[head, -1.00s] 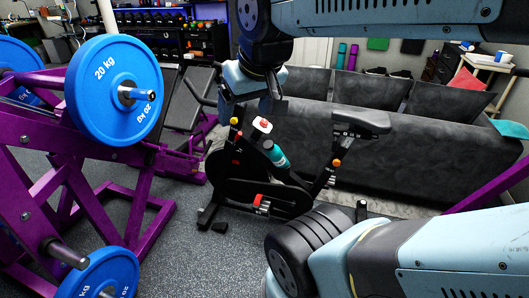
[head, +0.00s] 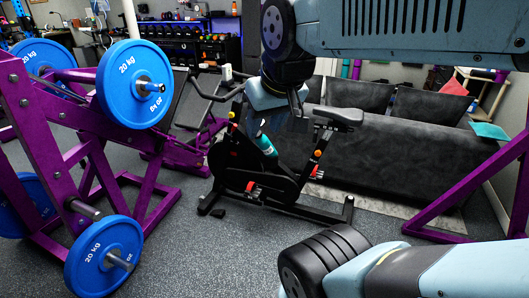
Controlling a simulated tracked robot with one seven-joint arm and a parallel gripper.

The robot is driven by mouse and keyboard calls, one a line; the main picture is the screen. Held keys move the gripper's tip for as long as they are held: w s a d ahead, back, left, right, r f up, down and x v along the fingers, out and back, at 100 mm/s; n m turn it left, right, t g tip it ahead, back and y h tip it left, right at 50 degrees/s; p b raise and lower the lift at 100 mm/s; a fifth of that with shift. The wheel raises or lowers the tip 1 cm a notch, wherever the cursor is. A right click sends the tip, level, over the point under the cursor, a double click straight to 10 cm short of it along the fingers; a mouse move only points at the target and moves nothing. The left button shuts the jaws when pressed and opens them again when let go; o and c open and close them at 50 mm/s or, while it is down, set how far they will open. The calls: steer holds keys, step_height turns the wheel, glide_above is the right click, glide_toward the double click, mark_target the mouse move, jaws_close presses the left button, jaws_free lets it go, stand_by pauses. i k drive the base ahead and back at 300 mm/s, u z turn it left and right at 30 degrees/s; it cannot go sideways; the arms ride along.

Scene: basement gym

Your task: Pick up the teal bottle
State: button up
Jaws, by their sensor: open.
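The teal bottle (head: 266,145) sits tilted on the frame of a black exercise bike (head: 240,170), between its handlebar and its saddle (head: 338,115). Its upper end is close below my gripper in the picture. My gripper (head: 297,110) hangs from the upper right, open and empty, in front of the sofa and left of the saddle in the picture. It is apart from the bottle; how far apart in depth I cannot tell.
A purple weight rack with blue 20 kg plates (head: 134,84) stands at the left. A dark grey sofa (head: 400,165) stands behind the bike. A purple frame (head: 470,190) rises at the right. Grey floor (head: 190,260) in front of the bike is clear.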

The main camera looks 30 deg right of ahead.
mark_target(266, 147)
steer(key=z, duration=0.35)
steer(key=k, duration=0.1)
steer(key=z, duration=0.65)
steer(key=i, duration=1.3)
steer(key=u, duration=1.6)
steer(key=k, duration=0.5)
steer(key=u, duration=0.25)
steer(key=i, duration=0.2)
steer(key=z, duration=0.2)
